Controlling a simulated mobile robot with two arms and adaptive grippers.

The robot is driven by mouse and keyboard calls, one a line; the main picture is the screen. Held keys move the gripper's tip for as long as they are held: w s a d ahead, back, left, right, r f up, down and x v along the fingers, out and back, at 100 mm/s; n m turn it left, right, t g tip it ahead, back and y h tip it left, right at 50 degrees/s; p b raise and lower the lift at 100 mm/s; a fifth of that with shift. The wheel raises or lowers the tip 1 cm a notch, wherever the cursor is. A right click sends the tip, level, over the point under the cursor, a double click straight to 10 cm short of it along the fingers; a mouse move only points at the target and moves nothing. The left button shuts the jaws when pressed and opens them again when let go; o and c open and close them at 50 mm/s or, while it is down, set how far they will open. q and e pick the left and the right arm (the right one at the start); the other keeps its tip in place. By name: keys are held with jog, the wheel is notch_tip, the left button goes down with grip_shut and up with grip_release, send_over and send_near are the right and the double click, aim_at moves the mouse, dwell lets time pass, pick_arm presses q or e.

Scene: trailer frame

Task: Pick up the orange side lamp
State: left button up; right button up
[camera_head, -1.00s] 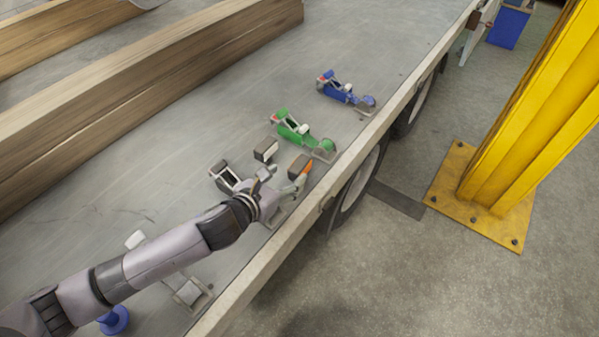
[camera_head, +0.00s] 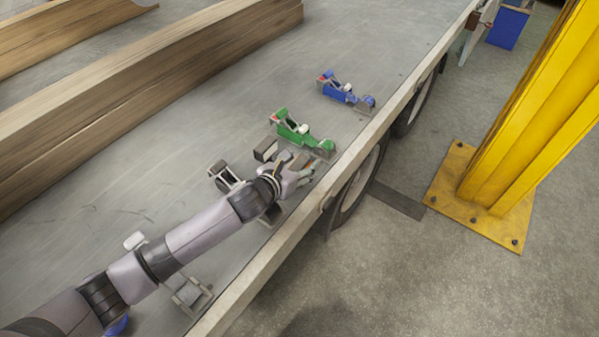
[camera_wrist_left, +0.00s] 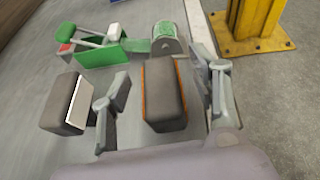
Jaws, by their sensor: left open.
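The orange side lamp (camera_wrist_left: 163,95) is a dark grey block with a thin orange strip along its edges. In the left wrist view it stands on the grey trailer bed between the two fingers of my open left gripper (camera_wrist_left: 163,100). A gap shows on each side of it, so the fingers do not visibly grip it. In the head view my left gripper (camera_head: 298,170) is over the lamp near the bed's edge and mostly hides it. A similar dark block with a white strip (camera_wrist_left: 67,103) is just outside the left finger. My right gripper is not in view.
A green fixture (camera_head: 293,128) is just beyond the lamp, and a blue fixture (camera_head: 343,91) farther back. A grey fixture (camera_head: 224,174) is beside my arm. Wooden beams (camera_head: 170,70) lie along the left. A yellow post (camera_head: 530,130) stands off the trailer at right.

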pick_arm(q)
jog(key=shift+c, duration=0.2)
jog(key=c, duration=1.2)
grip_shut()
jog(key=shift+r, duration=0.1)
